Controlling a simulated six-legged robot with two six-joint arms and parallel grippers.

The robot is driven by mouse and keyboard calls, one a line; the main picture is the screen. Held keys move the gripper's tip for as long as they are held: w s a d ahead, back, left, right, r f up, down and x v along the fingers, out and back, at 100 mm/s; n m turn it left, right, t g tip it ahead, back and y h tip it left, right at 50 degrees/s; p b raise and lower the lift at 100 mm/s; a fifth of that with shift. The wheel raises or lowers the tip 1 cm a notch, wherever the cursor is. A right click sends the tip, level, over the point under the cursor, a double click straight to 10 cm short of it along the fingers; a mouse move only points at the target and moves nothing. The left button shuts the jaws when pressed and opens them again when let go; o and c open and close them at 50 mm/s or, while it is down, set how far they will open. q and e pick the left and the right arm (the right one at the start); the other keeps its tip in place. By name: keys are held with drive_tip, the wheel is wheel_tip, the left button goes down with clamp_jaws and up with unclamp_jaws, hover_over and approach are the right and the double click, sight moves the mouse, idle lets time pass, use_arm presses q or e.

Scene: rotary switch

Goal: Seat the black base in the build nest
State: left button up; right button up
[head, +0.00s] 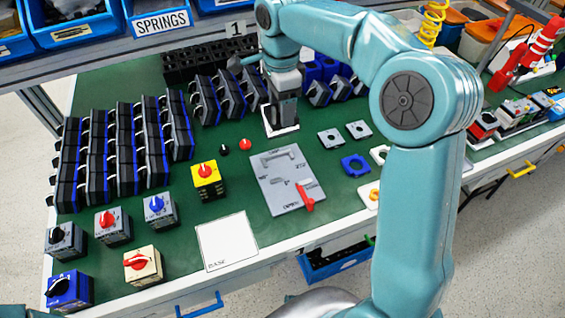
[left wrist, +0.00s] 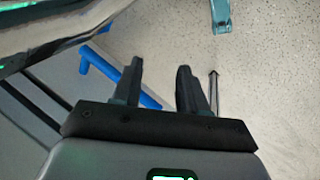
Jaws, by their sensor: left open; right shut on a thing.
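My right gripper (head: 283,97) points down over the far middle of the green bench. It is shut on a dark block, which looks like the black base (head: 280,118); the jaws hide much of it. The block is over a small white-edged square (head: 287,132), which may be the build nest; I cannot tell whether it is seated or just above. My left gripper (left wrist: 160,80) shows in the left wrist view, open and empty, over the floor beside a blue bar. A white card marked BASE (head: 228,241) lies bare at the front of the bench.
Rows of black and blue switch bodies (head: 125,150) fill the bench's left side. Finished switches with coloured knobs (head: 207,181) stand near the front. A grey plate with a red handle (head: 284,180) lies in the middle. Blue bins (head: 70,22) stand behind. My right arm crosses the right side.

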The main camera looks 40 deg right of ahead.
wheel_tip(320, 180, down, 13)
drive_tip(key=shift+a+f+b, duration=0.1)
drive_tip(key=shift+f+b, duration=0.1)
drive_tip(key=shift+b, duration=0.15)
wheel_tip(320, 180, down, 4)
drive_tip(key=shift+f, duration=0.55)
drive_tip(key=shift+r, duration=0.1)
drive_tip(key=shift+f, duration=0.2)
drive_tip(key=o, duration=1.1)
